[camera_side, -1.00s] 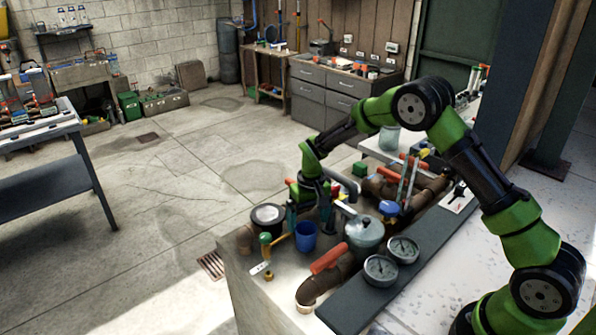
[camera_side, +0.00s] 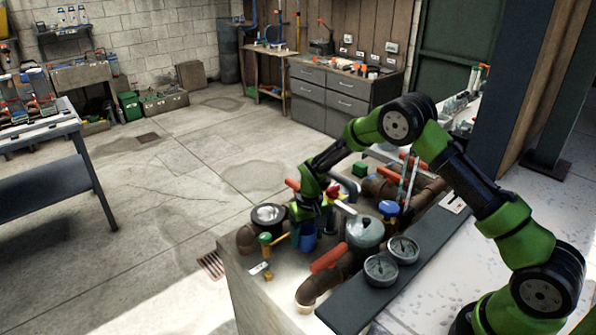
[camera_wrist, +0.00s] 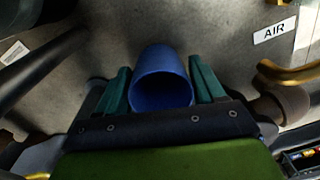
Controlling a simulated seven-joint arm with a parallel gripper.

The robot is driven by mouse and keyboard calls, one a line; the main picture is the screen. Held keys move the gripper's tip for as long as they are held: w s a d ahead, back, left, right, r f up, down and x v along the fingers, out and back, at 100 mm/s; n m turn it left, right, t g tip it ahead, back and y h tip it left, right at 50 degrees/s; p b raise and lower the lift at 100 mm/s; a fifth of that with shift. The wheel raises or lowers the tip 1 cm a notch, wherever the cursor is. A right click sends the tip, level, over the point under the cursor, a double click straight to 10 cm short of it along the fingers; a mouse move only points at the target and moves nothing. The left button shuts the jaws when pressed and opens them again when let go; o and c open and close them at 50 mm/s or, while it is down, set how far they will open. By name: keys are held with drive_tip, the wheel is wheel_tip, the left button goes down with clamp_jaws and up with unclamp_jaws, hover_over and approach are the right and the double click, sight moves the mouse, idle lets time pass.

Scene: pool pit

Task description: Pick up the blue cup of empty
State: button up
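The blue cup (camera_side: 308,241) stands upright on the near left part of the pipe-covered bench top. My gripper (camera_side: 308,222) is lowered over it from above, with teal fingers on either side. In the wrist view the cup (camera_wrist: 161,82) lies between the two fingertips (camera_wrist: 160,84), its round opening toward me. The fingers are spread about the cup's width, with little or no gap; I cannot make out a firm grip. The cup's upper part is partly hidden by my gripper in the side view.
A grey lidded pot (camera_side: 365,231) stands close right of the cup, with two gauges (camera_side: 392,259) nearer. A dark round container (camera_side: 268,216) and a green-knobbed valve (camera_side: 265,240) are on the left. Brown pipes (camera_side: 326,284) with orange handles crowd the bench. The floor (camera_side: 170,215) beyond is open.

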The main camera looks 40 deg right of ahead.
drive_tip(key=shift+c, duration=1.3)
drive_tip(key=shift+r, duration=0.1)
